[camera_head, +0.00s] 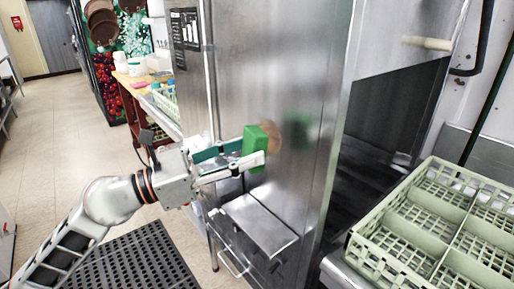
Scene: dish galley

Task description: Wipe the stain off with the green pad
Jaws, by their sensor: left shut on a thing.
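The green pad (257,142) is a small block held upright between the fingers of my left gripper (240,160), which is shut on it. The pad is at the front of the tall steel machine panel (305,60). A brownish stain (273,134) shows on the panel just right of the pad, partly hidden behind it. A green blur to the right of the stain looks like the pad's reflection. I cannot tell whether the pad touches the steel. My right gripper is not in view.
A pale green dish rack (433,247) sits on the counter at the right, beside the machine's dark opening. A steel ledge (260,222) juts out below the pad. A black perforated mat (130,262) lies on the tiled floor. A cluttered table (135,78) stands behind.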

